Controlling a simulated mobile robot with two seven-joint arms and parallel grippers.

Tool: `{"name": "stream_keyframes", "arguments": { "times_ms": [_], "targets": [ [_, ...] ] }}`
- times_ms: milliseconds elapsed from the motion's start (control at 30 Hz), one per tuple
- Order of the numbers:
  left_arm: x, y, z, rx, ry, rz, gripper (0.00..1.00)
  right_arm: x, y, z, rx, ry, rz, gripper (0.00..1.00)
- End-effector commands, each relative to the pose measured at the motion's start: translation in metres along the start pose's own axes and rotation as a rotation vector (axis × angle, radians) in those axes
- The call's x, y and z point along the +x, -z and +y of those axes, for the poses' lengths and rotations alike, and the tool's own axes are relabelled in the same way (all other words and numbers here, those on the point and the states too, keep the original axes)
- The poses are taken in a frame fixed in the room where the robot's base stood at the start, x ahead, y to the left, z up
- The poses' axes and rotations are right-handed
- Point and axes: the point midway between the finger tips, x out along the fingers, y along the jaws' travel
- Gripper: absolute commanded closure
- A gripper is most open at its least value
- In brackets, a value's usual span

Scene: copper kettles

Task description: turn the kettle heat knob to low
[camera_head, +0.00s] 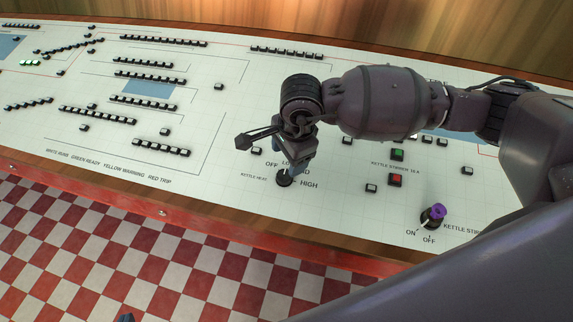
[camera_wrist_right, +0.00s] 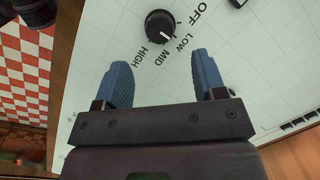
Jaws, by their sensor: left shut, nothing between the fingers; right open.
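The kettle heat knob (camera_head: 284,181) is a black dial on the white panel, partly covered by my right gripper (camera_head: 298,160) in the head view. In the right wrist view the knob (camera_wrist_right: 158,24) shows OFF, LOW, MID and HIGH printed around it. Its white pointer line faces the LOW and MID side; I cannot tell exactly which mark. My right gripper (camera_wrist_right: 160,68) is open and empty. Its blue fingers are apart, with the knob beyond their tips, not between them. Only a tip of my left gripper (camera_head: 127,317) shows, at the bottom edge of the head view.
A stirrer knob (camera_head: 433,215) with a purple top, marked ON and OFF, stands right of the heat knob. A red button (camera_head: 395,180) and a green button (camera_head: 397,155) lie between. Small black switches surround them. The panel's wooden front edge (camera_head: 200,216) is close below.

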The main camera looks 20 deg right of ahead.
Motion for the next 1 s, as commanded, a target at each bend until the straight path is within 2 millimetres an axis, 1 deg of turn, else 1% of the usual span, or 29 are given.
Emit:
{"name": "stream_keyframes", "arguments": {
  "times_ms": [33,100,200,300,1000],
  "targets": [
    [0.0,0.001,0.0,0.0,0.0,0.001,1.0,-0.009,0.0,0.0,-0.001,0.003,0.0,0.36],
    [0.0,0.002,0.0,0.0,0.0,0.002,1.0,-0.019,0.0,-0.001,0.0,0.003,0.0,0.36],
    [0.0,0.003,0.0,0.0,0.0,0.004,1.0,-0.029,0.0,0.0,0.0,0.001,0.0,0.36],
    [0.0,0.004,0.0,0.001,0.0,0.006,1.0,-0.034,0.0,0.0,0.0,0.001,0.0,0.36],
    [0.003,0.008,0.0,0.002,-0.002,0.014,1.0,-0.036,0.0,0.0,0.0,-0.001,0.0,0.36]
  ]
}}
